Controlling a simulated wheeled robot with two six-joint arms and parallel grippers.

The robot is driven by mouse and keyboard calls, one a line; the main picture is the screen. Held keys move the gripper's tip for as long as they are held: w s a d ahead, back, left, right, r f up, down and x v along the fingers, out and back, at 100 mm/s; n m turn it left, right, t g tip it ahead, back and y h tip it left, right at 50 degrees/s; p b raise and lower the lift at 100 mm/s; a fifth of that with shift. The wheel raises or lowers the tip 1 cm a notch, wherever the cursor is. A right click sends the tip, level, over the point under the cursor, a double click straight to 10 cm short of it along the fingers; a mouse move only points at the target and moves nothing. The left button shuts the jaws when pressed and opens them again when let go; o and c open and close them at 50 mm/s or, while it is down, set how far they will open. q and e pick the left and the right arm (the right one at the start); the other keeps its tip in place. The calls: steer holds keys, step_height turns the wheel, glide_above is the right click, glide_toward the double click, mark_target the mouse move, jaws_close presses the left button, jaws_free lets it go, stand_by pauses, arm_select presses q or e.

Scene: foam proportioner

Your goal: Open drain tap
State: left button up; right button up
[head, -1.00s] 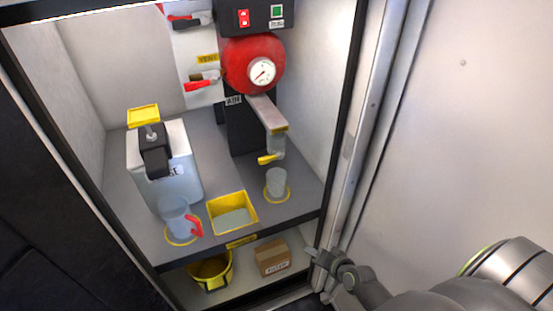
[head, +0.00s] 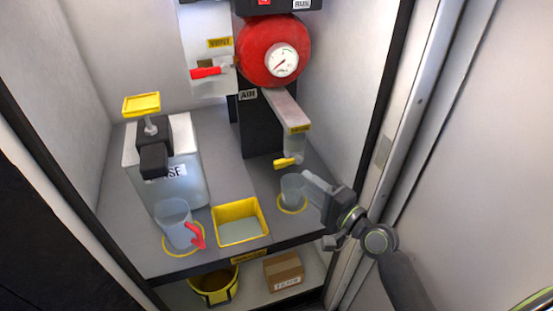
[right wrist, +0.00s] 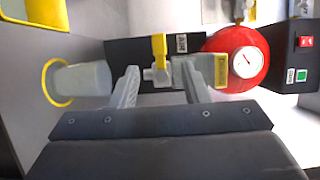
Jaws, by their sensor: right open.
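The drain tap with its yellow lever (head: 288,162) sits at the bottom of a small clear bowl (head: 294,145) under a grey arm beside the red tank. The lever lies roughly sideways, pointing left. In the right wrist view the yellow lever (right wrist: 160,49) shows just beyond and between the fingertips, with no contact visible. My right gripper (head: 318,190) is open and empty, low and right of the tap, close to a clear cup (head: 292,187) in a yellow ring. The fingers also show in the right wrist view (right wrist: 160,85). My left gripper is out of view.
A red tank (head: 262,52) with a gauge stands behind the tap. A yellow tray (head: 240,236), a clear jug (head: 175,224) with a red handle and a grey container (head: 180,185) stand left. The cabinet's right frame (head: 372,165) is close to my arm.

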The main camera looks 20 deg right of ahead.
mark_target(282, 166)
steer(key=b+x, duration=0.1)
steer(key=x, duration=1.1)
steer(key=shift+w+a, duration=0.2)
steer(key=shift+w, duration=0.2)
steer(key=shift+c, duration=0.3)
steer(key=shift+f, duration=0.1)
jaws_close()
